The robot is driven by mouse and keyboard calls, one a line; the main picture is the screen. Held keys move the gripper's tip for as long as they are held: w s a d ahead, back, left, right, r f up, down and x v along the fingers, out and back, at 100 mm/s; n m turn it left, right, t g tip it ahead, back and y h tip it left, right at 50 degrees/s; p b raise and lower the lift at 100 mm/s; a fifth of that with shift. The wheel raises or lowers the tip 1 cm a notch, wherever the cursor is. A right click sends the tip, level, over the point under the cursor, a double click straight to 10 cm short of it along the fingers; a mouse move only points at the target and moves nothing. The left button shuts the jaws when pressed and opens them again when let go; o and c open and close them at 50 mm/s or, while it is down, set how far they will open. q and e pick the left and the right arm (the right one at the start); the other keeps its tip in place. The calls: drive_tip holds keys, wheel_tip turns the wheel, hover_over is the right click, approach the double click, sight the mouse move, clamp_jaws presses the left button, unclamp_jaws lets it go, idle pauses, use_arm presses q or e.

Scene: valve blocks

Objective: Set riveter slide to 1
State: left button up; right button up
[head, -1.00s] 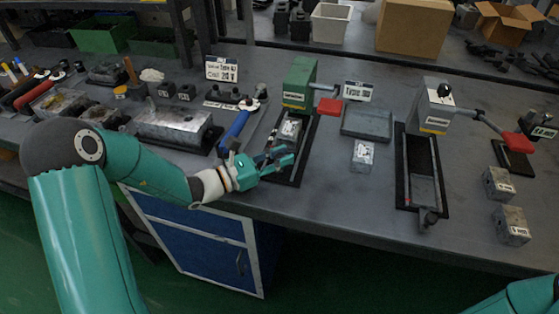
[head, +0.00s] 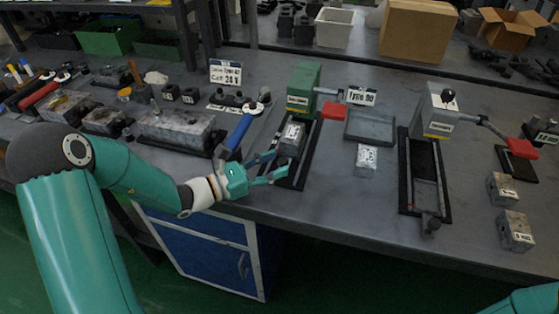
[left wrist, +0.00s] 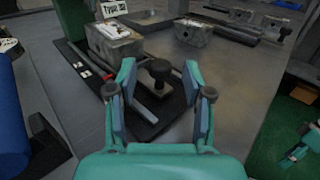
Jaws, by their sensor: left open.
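The green riveter (head: 300,90) with a red lever pad (head: 333,110) stands on the bench. Its black slide track (head: 305,165) runs toward the front edge and carries a grey metal block (head: 292,138). The block also shows in the left wrist view (left wrist: 112,40), with small white marks beside the track. A dark round knob (left wrist: 158,72) stands at the near end of the slide. My left gripper (head: 280,164) is open at the near end of the track. In the left wrist view its fingers lie either side of the knob, with gaps visible. My right gripper is out of view.
A blue-handled tool (head: 239,131) lies left of the track. A loose block (head: 366,158) and a grey tray (head: 369,126) are to its right. A grey riveter (head: 438,110) with its own track stands further right.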

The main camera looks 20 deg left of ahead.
use_arm(q)
drive_tip(key=v, duration=0.9)
drive_tip(key=shift+s, duration=0.15)
